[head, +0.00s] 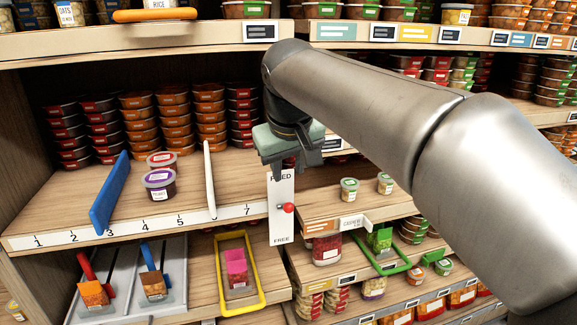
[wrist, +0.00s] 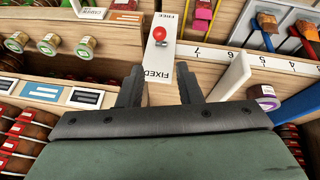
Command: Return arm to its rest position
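My gripper (head: 292,172) is in front of the shelves, at the upper end of a white plate (head: 282,232) with a red knob (head: 288,208). In the wrist view my gripper (wrist: 161,88) has its two dark fingers apart with nothing between them. The plate (wrist: 160,56) and the red knob (wrist: 159,34) lie beyond the fingertips there. The plate is marked FREE at one end and, in the wrist view, FIXED at the other. My arm reaches in from the right and hides part of the shelves behind it.
Two small tubs (head: 349,189) stand right of the plate.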

